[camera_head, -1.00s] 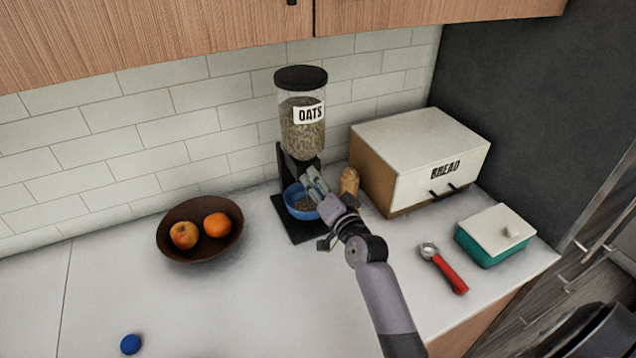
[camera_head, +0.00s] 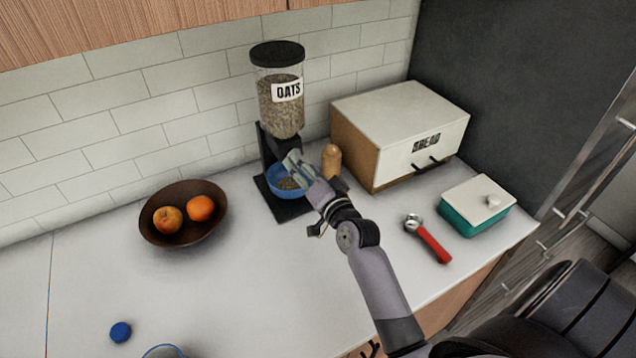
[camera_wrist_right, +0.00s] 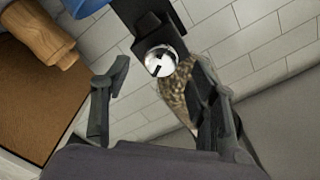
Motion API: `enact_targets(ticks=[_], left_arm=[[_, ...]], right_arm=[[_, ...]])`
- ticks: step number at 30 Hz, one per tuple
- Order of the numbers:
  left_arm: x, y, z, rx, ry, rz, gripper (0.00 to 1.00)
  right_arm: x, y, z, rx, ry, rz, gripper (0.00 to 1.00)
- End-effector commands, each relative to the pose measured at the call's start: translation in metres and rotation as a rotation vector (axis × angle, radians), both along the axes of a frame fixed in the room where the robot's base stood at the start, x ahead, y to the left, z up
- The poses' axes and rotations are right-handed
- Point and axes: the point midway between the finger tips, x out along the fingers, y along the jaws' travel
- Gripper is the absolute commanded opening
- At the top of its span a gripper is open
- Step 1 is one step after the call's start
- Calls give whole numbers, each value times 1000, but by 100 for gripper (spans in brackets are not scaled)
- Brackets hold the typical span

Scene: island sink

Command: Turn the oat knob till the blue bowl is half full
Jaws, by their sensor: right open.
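The oat dispenser (camera_head: 281,108), a clear hopper with a black lid and "OATS" label, stands on a black base against the tiles. The blue bowl (camera_head: 283,193) sits on that base under the spout, with some oats inside; my gripper partly covers it and its fill level is hard to judge. My right gripper (camera_head: 297,168) is open in front of the dispenser. In the right wrist view, the round silver knob (camera_wrist_right: 160,60) lies between the spread fingers of this gripper (camera_wrist_right: 160,72); I cannot tell if they touch it. My left gripper is out of view.
A wooden mill (camera_head: 332,162) stands close right of the gripper, before the bread box (camera_head: 385,125). A red-handled tool (camera_head: 431,243) and teal butter dish (camera_head: 474,217) are farther right. A fruit bowl (camera_head: 160,238) and blue lid (camera_head: 120,332) are left. The front counter is mostly clear.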

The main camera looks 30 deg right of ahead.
Motion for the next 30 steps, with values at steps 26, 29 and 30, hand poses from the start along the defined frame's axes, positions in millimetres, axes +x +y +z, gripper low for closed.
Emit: enact_targets(ticks=[26, 29, 30], left_arm=[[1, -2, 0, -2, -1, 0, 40], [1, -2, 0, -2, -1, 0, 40], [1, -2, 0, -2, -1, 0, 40]], right_arm=[[-93, 5, 0, 1, -1, -1, 54], [-93, 5, 0, 0, -1, -1, 54], [-93, 5, 0, 0, -1, -1, 54]])
